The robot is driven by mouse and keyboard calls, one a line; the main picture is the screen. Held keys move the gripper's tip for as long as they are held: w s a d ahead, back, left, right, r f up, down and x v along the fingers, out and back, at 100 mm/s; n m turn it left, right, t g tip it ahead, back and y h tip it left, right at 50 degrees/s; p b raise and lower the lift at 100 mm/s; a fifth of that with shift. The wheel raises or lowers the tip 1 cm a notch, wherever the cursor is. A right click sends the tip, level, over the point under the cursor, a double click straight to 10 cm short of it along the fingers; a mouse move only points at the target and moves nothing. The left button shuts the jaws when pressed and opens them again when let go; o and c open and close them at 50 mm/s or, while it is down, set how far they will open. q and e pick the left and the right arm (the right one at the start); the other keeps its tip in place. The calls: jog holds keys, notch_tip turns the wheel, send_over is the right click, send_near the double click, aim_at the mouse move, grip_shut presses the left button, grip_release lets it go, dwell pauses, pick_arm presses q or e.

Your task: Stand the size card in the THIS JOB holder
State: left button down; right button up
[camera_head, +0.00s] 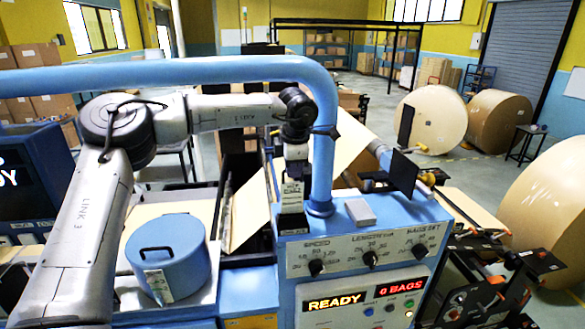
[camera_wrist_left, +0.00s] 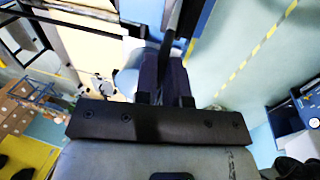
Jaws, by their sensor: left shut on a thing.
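My left gripper (camera_head: 295,172) points down beside the blue pipe, above the left end of the control panel's top. The card looks upright. In the left wrist view the dark fingers (camera_wrist_left: 165,92) are close together, and the card is not clear there. My right gripper is not in view.
The blue pipe (camera_head: 322,165) rises just right of the gripper. A grey block (camera_head: 360,212) lies on top of the control panel (camera_head: 350,255). A blue lidded pot (camera_head: 168,252) stands to the left. A dark screen (camera_head: 404,174) is to the right.

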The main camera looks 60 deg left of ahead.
pick_arm(q)
jog(key=shift+s+x, duration=0.2)
jog(key=shift+x, duration=0.85)
jog(key=c, duration=1.5)
grip_release()
jog(key=shift+d+f, duration=0.15)
jog(key=shift+c, duration=0.2)
jog(key=shift+o, duration=0.7)
jog(key=shift+s+d+f, duration=0.1)
jog(key=shift+d, duration=0.1)
jog(key=shift+o, duration=1)
jog(key=shift+r, duration=0.35)
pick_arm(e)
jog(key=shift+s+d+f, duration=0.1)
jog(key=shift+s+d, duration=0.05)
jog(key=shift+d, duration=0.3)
pick_arm(q)
jog(key=shift+r+b, duration=0.4)
jog(key=shift+r, duration=0.15)
jog(key=b+v, duration=0.3)
jog(key=v, duration=0.8)
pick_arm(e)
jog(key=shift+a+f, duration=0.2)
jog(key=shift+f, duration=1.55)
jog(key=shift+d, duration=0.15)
